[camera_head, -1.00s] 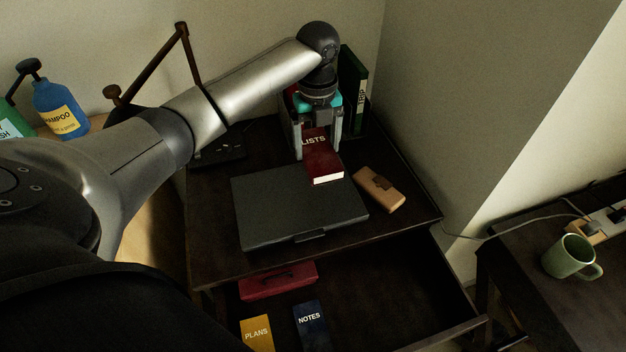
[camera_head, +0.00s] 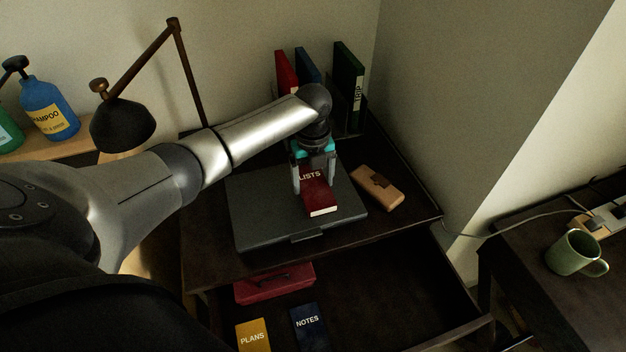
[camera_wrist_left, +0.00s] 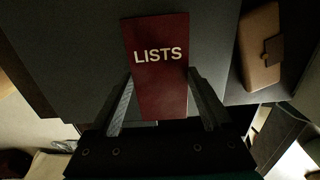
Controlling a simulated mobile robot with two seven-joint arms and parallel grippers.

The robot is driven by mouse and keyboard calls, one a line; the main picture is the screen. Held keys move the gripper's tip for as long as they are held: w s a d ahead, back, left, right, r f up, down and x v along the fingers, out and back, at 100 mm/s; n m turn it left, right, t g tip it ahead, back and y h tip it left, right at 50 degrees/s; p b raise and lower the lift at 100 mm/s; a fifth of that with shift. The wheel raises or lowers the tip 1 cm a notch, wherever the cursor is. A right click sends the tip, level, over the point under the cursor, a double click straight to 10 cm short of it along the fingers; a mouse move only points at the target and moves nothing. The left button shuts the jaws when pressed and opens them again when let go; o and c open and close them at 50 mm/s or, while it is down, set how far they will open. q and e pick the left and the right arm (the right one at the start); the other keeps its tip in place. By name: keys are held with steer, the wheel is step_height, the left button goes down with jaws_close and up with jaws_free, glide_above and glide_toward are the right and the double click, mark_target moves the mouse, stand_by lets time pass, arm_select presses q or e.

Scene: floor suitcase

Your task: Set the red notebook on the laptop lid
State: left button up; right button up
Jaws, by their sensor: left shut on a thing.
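The red notebook (camera_head: 320,196), labelled LISTS, is between the fingers of my left gripper (camera_head: 314,188), which is shut on it. It also shows in the left wrist view (camera_wrist_left: 158,62), with a finger of the gripper (camera_wrist_left: 160,95) on each side. The closed dark grey laptop (camera_head: 262,218) lies on the desk, and the notebook is over the right part of its lid. I cannot tell whether the notebook touches the lid. The laptop lid fills much of the left wrist view (camera_wrist_left: 75,50). My right gripper is not in view.
A tan case (camera_head: 378,188) lies close to the laptop's right. Upright binders (camera_head: 347,85) and a dark lamp (camera_head: 122,125) stand behind. The open drawer (camera_head: 390,285) below holds a red case (camera_head: 275,284), a yellow PLANS notebook (camera_head: 253,335) and a blue NOTES notebook (camera_head: 309,325). A green mug (camera_head: 570,253) stands right.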

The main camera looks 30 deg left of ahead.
mark_target(313, 185)
arm_select(q)
steer(key=shift+f, duration=0.15)
steer(key=o, duration=1.3)
steer(key=shift+c, duration=0.2)
step_height(313, 185, up, 12)
steer(key=p, duration=0.2)
steer(key=shift+r+p, duration=0.2)
steer(key=shift+p, duration=0.15)
